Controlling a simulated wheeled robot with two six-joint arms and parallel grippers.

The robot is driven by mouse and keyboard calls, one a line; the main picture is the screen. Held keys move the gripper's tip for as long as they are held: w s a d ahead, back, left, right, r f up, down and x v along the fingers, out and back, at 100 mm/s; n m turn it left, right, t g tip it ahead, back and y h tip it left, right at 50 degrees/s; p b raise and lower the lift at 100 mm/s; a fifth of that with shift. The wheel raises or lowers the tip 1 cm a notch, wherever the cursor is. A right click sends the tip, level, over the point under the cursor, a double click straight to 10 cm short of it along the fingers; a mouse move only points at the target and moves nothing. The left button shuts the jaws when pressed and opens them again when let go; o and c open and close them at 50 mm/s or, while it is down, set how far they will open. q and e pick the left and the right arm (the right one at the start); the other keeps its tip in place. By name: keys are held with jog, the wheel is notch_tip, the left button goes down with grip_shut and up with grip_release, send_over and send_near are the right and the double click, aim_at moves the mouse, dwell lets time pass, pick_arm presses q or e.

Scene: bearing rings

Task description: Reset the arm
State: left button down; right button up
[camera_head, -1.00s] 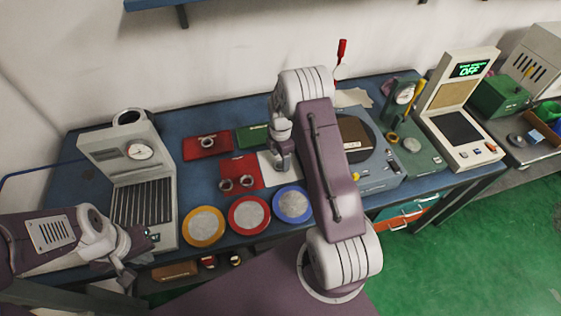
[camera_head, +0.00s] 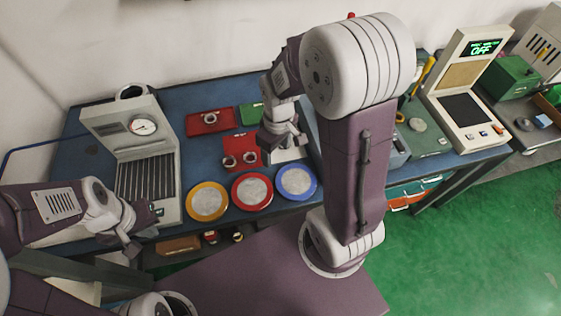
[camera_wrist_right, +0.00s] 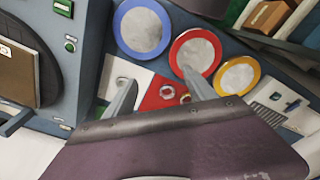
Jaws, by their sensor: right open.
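My right gripper (camera_head: 282,142) is open and empty above the table, just right of the red mat (camera_head: 240,144). Its two fingers (camera_wrist_right: 160,92) show apart in the right wrist view. Two metal rings lie on the red mat, a left one (camera_head: 229,162) and a right one (camera_head: 250,158); rings also show in the right wrist view (camera_wrist_right: 167,92). Another ring (camera_head: 209,117) sits on a red block (camera_head: 198,128) behind. My left gripper (camera_head: 138,243) hangs at the table's front left edge, by the grey gauge machine (camera_head: 148,178); its finger gap is unclear.
Yellow (camera_head: 207,201), red (camera_head: 252,191) and blue-rimmed (camera_head: 296,181) discs lie along the front edge. A green block (camera_head: 251,115) is behind. A tester reading OFF (camera_head: 465,100) stands at right. My right arm hides part of the table.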

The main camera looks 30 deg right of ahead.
jog(key=s+a+m, duration=0.1)
jog(key=s+m, duration=0.4)
jog(key=s, duration=0.1)
jog(key=shift+a+f, duration=0.25)
jog(key=shift+a, duration=0.15)
jog(key=shift+s, duration=0.15)
dwell(0.5)
